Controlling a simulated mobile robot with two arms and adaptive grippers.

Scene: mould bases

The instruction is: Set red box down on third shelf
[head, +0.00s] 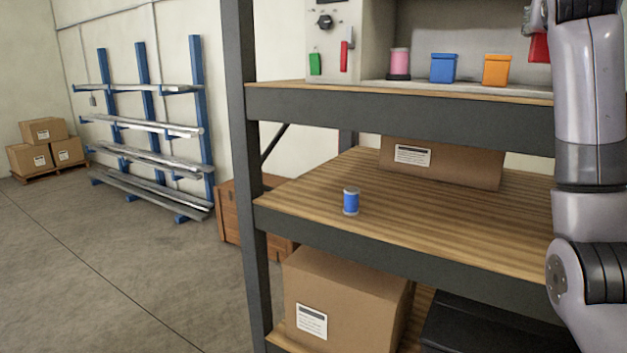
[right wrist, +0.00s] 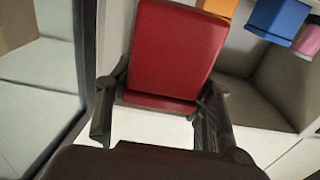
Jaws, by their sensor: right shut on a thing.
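The red box (right wrist: 178,48) fills the upper middle of the right wrist view, between the two fingers of my right gripper (right wrist: 160,100). The gripper is shut on it. In the head view only a part of the red box (head: 540,47) shows at the upper right, above the top visible board, partly hidden by my right arm. The shelf rack has a top visible board (head: 400,102), a middle wooden board (head: 450,210) and a lower one (head: 283,340). My left gripper is not in view.
A blue can (head: 351,201) stands near the middle board's front left, and a cardboard box (head: 440,162) lies at its back. The board between is clear. On the top board, a blue box (head: 443,68), an orange box (head: 496,70) and a pink spool (head: 399,63) sit in a grey cabinet.

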